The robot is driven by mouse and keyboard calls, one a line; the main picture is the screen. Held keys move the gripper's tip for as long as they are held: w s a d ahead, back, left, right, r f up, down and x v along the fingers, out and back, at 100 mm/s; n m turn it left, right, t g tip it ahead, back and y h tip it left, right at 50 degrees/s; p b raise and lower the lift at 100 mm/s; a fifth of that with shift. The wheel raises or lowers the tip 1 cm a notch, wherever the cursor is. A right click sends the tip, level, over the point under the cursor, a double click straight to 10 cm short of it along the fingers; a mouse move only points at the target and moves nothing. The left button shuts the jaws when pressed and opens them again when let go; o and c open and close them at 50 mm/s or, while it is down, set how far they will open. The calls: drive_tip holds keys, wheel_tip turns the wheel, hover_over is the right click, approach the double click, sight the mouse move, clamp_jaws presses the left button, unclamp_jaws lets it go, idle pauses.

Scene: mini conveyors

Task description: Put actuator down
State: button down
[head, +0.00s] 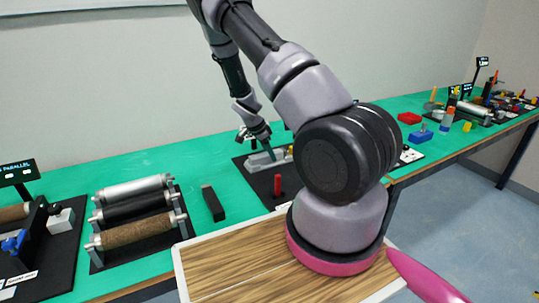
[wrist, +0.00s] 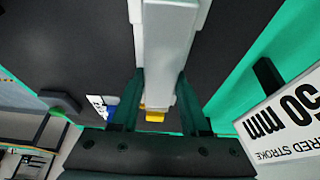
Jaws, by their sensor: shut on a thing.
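The actuator, a long light-grey bar, runs between my gripper's fingers in the wrist view (wrist: 168,45). My gripper (wrist: 162,95) is shut on it, with one dark green finger on each side. In the head view my gripper (head: 267,150) is low over a black board on the green bench. The grey actuator (head: 258,163) shows there below the fingers, at the board. I cannot tell whether it touches the board. My arm hides the board's right part.
A red peg (head: 277,186) stands at the board's near side. A black block (head: 213,204) and a roller stand (head: 135,213) are to the left. A white "50 mm" sign (wrist: 290,115) is close on the right in the wrist view. A wooden tabletop (head: 240,255) lies in front.

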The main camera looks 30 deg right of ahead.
drive_tip(key=shift+f, duration=0.2)
drive_tip(key=shift+c, duration=2)
unclamp_jaws()
drive_tip(key=shift+r, duration=0.1)
drive_tip(key=s+a+r+n+t+y, duration=0.15)
drive_tip(key=a+r, duration=0.25)
drive_tip(key=r, duration=0.8)
drive_tip(key=s+a+r+n+y, duration=0.25)
drive_tip(key=a+r, duration=0.25)
drive_tip(key=r, duration=0.8)
drive_tip(key=s+a+r+n+t+y, duration=0.1)
drive_tip(key=s+a+r+n, duration=0.1)
drive_tip(key=s+r, duration=0.4)
drive_tip(key=s+a+r+n+t, duration=0.2)
drive_tip(key=s+r+n, duration=0.2)
drive_tip(key=s+r, duration=0.3)
drive_tip(key=s+a+r+n+t+y, duration=0.1)
drive_tip(key=s+a+r+n+t, duration=0.1)
drive_tip(key=s+r, duration=0.5)
drive_tip(key=s+n, duration=0.1)
drive_tip(key=s, duration=0.2)
drive_tip(key=shift+a+n+y, duration=0.3)
